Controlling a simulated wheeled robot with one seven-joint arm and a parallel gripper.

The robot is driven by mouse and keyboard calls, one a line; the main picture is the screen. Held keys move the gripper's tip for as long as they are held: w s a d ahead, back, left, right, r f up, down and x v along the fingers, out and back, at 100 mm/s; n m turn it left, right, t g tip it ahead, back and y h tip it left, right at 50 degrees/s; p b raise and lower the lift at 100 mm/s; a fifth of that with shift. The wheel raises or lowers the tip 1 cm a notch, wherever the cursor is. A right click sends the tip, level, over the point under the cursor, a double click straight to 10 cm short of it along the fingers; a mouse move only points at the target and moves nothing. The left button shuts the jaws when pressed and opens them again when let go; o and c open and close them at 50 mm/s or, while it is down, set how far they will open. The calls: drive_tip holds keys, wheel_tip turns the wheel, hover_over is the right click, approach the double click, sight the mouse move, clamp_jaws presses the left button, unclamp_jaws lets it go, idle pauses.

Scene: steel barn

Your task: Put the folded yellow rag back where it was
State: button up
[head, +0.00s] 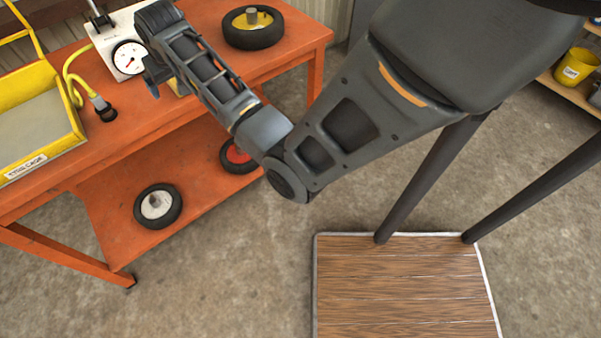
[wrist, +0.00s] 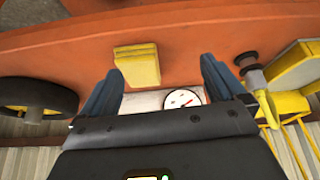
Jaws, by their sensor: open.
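The folded yellow rag (wrist: 137,66) lies on the orange bench top (wrist: 195,45) in the wrist view, near the bench edge. It is just beyond my fingertips and nearer the left finger. My gripper (wrist: 160,72) is open, with nothing visible held between its two dark blue-grey fingers. In the head view my gripper (head: 153,78) is low over the bench, beside the white gauge box (head: 108,32). There my wrist hides nearly all of the rag; only a sliver of yellow (head: 182,88) shows. I cannot tell whether the fingers touch the rag.
A yellow hose with a dark fitting (head: 103,109) and a yellow tool tray (head: 40,110) are at left. Wheels sit on the lower shelf (head: 195,205). A yellow bucket (head: 575,67) stands far right.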

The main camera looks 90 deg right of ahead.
drive_tip(key=s+a+f+n+t, duration=0.1)
drive_tip(key=s+a+f, duration=0.1)
drive_tip(key=a+f, duration=0.35)
drive_tip(key=s+a+f+n+t, duration=0.1)
drive_tip(key=s+a+f+t, duration=0.15)
drive_tip(key=a, duration=0.55)
drive_tip(key=s+a+f+n+t, duration=0.1)
drive_tip(key=s+a+n+t, duration=0.15)
drive_tip(key=s+a, duration=0.8)
drive_tip(key=s+a+r+n+t+y, duration=0.2)
drive_tip(key=s+a+r, duration=0.5)
drive_tip(key=s+r, duration=0.2)
drive_tip(key=s+a+r+n+t+y, duration=0.2)
drive_tip(key=s+a+r+t, duration=0.1)
drive_tip(key=s+a+r, duration=0.4)
wheel_tip(320, 180, up, 3)
drive_tip(key=shift+s+a+r, duration=0.15)
drive_tip(key=shift+s+a, duration=0.15)
drive_tip(key=shift+s, duration=0.8)
